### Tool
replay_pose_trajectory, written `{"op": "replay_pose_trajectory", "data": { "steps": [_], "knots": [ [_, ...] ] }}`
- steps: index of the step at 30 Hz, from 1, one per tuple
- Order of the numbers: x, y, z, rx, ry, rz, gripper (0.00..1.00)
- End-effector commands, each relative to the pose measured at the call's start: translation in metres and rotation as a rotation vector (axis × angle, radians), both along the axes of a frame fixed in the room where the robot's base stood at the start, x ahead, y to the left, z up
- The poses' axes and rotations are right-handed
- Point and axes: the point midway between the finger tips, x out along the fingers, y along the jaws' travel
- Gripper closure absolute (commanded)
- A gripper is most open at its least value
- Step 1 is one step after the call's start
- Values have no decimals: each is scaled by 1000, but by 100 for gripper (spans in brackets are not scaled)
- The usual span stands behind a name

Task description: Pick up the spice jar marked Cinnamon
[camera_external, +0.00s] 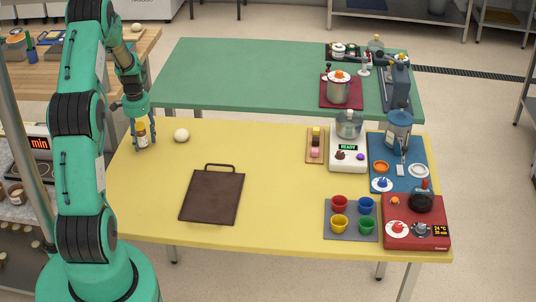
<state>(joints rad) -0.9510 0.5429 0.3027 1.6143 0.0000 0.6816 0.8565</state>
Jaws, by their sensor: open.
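A small jar (141,134) with a brown-orange body and a pale label stands at the left end of the yellow table. The writing on its label is too small to read, so I cannot tell whether it says Cinnamon. My gripper (144,146) points straight down over the jar. It is open, with its dark fingers on either side of the jar. I cannot tell whether either finger touches it. The upper part of the jar is partly hidden by the gripper.
A pale ball (181,135) sits just right of the jar. A dark brown board (212,196) lies on the yellow table (280,220). Colored cups (339,203), a white scale (348,160) and a red cooker (415,232) crowd the right end. The table's middle is clear.

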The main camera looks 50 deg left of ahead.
Motion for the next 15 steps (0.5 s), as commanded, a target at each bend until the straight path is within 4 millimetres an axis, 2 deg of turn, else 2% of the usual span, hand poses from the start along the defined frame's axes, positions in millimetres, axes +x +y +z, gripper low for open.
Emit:
{"op": "replay_pose_trajectory", "data": {
  "steps": [1, 9, 15],
  "knots": [
    [0, 0, 0, 0, 0, 0, 45],
    [0, 0, 0, 0, 0, 0, 96],
    [0, 0, 0, 0, 0, 0, 97]
  ]
}}
